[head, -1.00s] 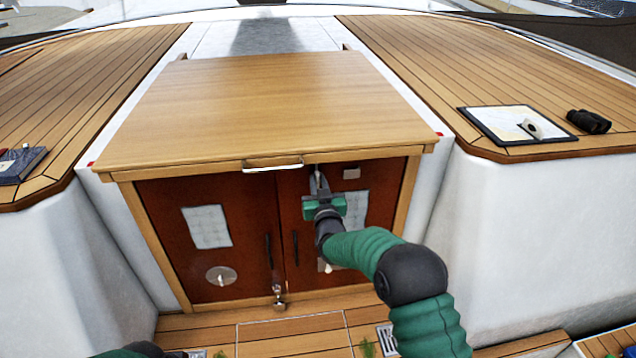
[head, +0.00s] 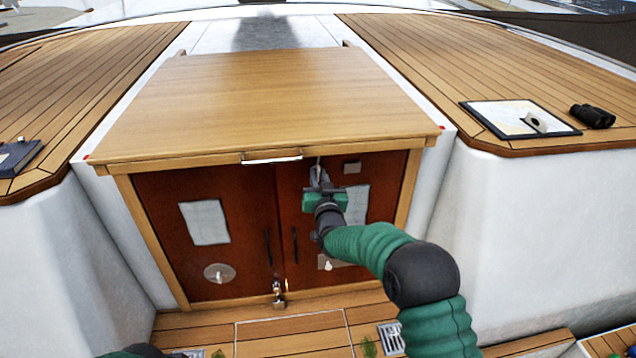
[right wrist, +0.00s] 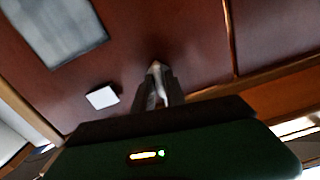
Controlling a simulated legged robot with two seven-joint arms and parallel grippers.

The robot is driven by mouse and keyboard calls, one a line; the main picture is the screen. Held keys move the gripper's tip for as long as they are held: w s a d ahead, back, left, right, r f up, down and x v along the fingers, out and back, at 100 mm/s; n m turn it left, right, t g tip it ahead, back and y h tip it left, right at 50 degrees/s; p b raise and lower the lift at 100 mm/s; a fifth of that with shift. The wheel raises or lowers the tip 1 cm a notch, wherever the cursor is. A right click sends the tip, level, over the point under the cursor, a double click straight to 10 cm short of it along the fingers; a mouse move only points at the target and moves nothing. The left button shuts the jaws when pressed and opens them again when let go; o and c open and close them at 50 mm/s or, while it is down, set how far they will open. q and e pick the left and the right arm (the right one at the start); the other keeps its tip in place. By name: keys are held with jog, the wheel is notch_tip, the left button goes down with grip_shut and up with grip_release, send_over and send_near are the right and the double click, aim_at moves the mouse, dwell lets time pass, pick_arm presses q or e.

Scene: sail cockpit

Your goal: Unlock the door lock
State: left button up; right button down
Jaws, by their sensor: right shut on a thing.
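The two red-brown cabin doors (head: 210,240) stand closed under the wooden hatch top. My right gripper (head: 317,169) is at the top of the right door, just below the hatch edge. In the right wrist view its fingers (right wrist: 156,84) are shut on a small pale metal piece (right wrist: 155,67) by the door face. The fingers hide most of that piece, so its shape is unclear. A metal fitting (head: 278,292), perhaps a lock, sits at the bottom where the doors meet. My left gripper is not in view.
The wooden hatch top (head: 260,100) overhangs the doors, with a metal handle (head: 271,157) on its front edge. Dark door pulls flank the middle seam. A framed chart (head: 510,117) and black binoculars (head: 593,116) lie on the right deck.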

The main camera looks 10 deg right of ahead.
jog(key=shift+d+f+m+b, duration=0.1)
jog(key=shift+m+b, duration=2.6)
jog(key=shift+b, duration=0.55)
jog(key=shift+d+f+m+b, duration=0.1)
jog(key=shift+f+m+b, duration=0.05)
jog(key=shift+m+b, duration=2.85)
jog(key=shift+d+f+m+b, duration=0.1)
jog(key=shift+m+b, duration=2.3)
jog(key=shift+b, duration=1.1)
jog(key=c, duration=1.7)
grip_release()
jog(key=shift+o, duration=1.1)
jog(key=shift+w, duration=0.1)
